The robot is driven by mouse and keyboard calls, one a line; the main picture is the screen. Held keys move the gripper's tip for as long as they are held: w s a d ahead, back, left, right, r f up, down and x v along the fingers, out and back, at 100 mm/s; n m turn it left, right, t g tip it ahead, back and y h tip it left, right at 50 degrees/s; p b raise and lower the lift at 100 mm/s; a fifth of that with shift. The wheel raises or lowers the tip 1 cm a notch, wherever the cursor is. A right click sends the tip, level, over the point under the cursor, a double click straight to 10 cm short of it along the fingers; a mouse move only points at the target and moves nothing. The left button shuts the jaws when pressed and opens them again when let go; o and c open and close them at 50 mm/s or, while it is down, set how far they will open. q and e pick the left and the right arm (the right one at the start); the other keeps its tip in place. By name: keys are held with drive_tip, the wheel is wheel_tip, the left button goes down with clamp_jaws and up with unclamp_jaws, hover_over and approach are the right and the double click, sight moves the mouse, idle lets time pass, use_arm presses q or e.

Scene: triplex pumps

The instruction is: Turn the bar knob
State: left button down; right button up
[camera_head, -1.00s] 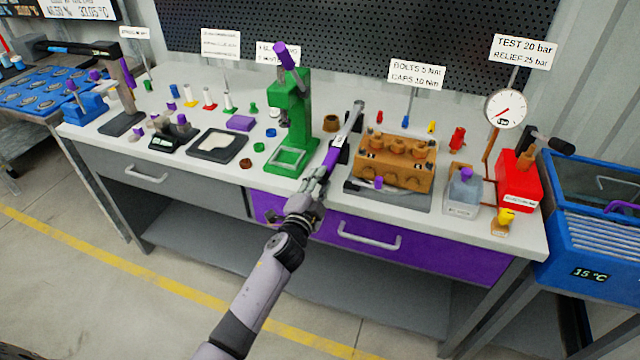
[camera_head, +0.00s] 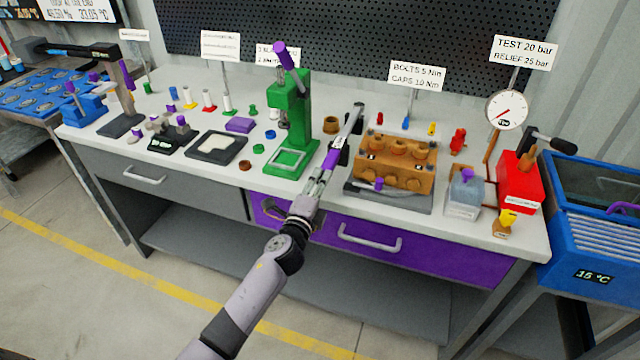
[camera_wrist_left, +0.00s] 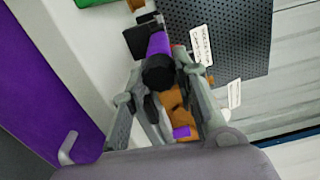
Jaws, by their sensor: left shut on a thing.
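The tool's silver bar slants up and right beside the block. In the left wrist view, the purple handle (camera_wrist_left: 160,45) with its black end lies between the fingers. I cannot tell for certain which part is the bar knob. A yellow knob (camera_head: 508,217) sits on a small brass fitting at the bench's front right, apart from the gripper. My right gripper is not in view.
The pump block (camera_head: 395,160) stands on a grey tray right of the tool. A green press (camera_head: 290,110) stands close on the left. A gauge (camera_head: 507,111), red pump box (camera_head: 518,180) and blue tank (camera_head: 590,235) stand right. The floor before the bench is clear.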

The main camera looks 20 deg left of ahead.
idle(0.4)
use_arm(q)
drive_tip(key=c, duration=1.3)
unclamp_jaws()
drive_tip(key=shift+s, duration=0.15)
drive_tip(key=s, duration=1.1)
drive_tip(key=shift+s+a+f, duration=0.1)
drive_tip(key=shift+s+a, duration=0.05)
drive_tip(key=shift+s, duration=0.2)
drive_tip(key=shift+f, duration=0.1)
